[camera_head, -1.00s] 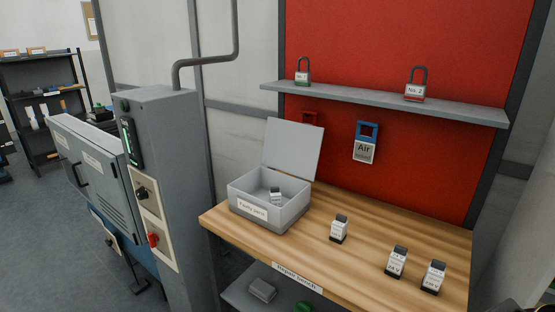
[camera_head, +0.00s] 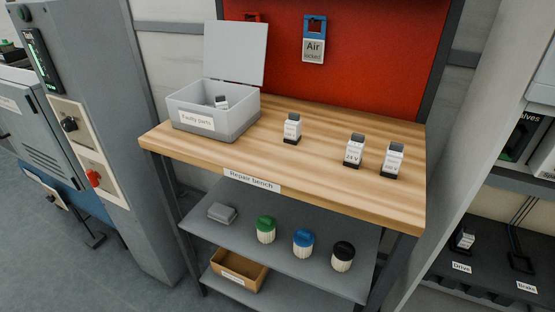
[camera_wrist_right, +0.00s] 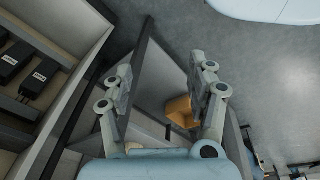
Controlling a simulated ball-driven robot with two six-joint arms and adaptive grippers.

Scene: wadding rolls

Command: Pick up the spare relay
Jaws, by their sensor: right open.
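Three small white relay-like blocks with dark tops and bases stand upright on the wooden repair bench (camera_head: 215,160): a left one (camera_head: 292,128), a middle one (camera_head: 354,151) whose label seems to end in "V", and a right one (camera_head: 393,160). Their small print is too blurred to tell which is the spare relay. Another such block (camera_head: 221,102) lies inside the open "Faulty parts" box (camera_head: 232,125). My right gripper (camera_wrist_right: 162,75) is open and empty in the right wrist view, over a shelf frame and floor, with no relay between its fingers. My left gripper is not in view.
Below the bench, a shelf (camera_head: 270,240) holds green (camera_head: 266,230), blue (camera_head: 303,243) and black-topped jars (camera_head: 343,256). A cardboard tray (camera_head: 238,270) sits lower. At right, a cabinet has slots labelled "Drive" (camera_head: 461,267) and "Brake" (camera_head: 526,287). A grey cabinet (camera_head: 110,130) stands left.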

